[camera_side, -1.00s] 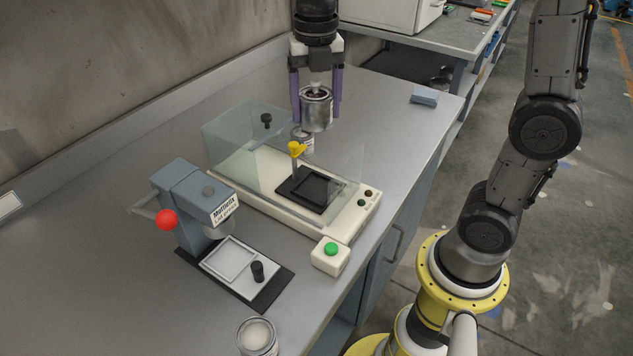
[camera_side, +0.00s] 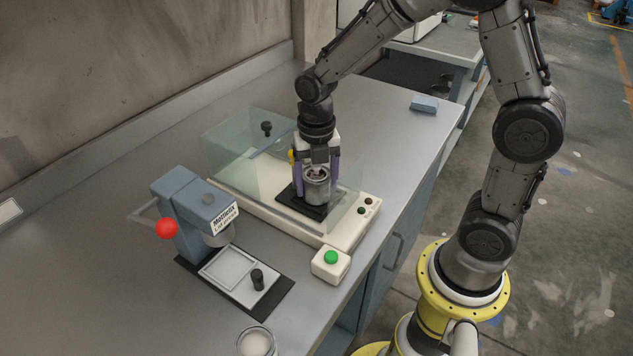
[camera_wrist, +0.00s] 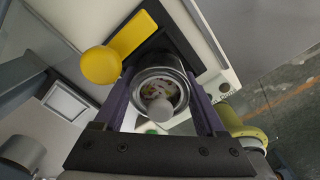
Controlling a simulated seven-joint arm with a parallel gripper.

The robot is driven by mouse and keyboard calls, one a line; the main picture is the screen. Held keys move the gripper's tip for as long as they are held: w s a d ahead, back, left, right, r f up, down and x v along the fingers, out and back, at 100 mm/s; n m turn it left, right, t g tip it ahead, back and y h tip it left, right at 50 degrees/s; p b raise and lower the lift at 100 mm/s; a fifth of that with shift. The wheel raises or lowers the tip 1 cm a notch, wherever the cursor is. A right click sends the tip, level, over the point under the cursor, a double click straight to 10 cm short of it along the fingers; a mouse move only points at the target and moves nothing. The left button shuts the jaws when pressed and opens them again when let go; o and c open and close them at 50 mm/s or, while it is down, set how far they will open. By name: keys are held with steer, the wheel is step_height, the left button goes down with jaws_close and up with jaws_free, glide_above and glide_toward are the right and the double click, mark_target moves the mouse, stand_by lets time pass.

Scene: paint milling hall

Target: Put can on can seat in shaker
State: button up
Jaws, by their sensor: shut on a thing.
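A metal can (camera_side: 317,187) is upright between the purple fingers of my gripper (camera_side: 318,180), which is shut on it. The can is at the black can seat (camera_side: 308,207) in the shaker (camera_side: 340,230); I cannot tell whether its bottom touches the seat. In the wrist view the can (camera_wrist: 158,90) shows its open-looking top with a pale round knob, between the fingers (camera_wrist: 163,100). The yellow clamp knob (camera_wrist: 101,65) is beside the can, with its yellow arm reaching over the black seat.
The shaker's clear cover (camera_side: 235,140) stands around its rear. A green button box (camera_side: 330,263) is in front. A grey press (camera_side: 195,210) with a red knob (camera_side: 167,229) stands left. Another can (camera_side: 256,342) is at the front edge. A blue-grey block (camera_side: 424,104) lies back right.

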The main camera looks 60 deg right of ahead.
steer(key=shift+f, duration=0.25)
steer(key=o, duration=1.5)
steer(key=shift+r, duration=0.1)
step_height(320, 180, up, 12)
steer(key=shift+f, duration=0.25)
steer(key=shift+s+r+m, duration=0.2)
steer(key=shift+r+m, duration=0.1)
steer(key=shift+r, duration=0.2)
steer(key=shift+s+r+m+t, duration=0.4)
steer(key=shift+s+m+t, duration=0.55)
steer(key=shift+s+m, duration=2.6)
steer(key=shift+s+r+m+t, duration=0.7)
steer(key=shift+s+m, duration=1.15)
steer(key=shift+m, duration=3.4)
steer(key=shift+s+r+m+t, duration=0.15)
steer(key=shift+s+m+t, duration=1)
steer(key=shift+s+m, duration=2.4)
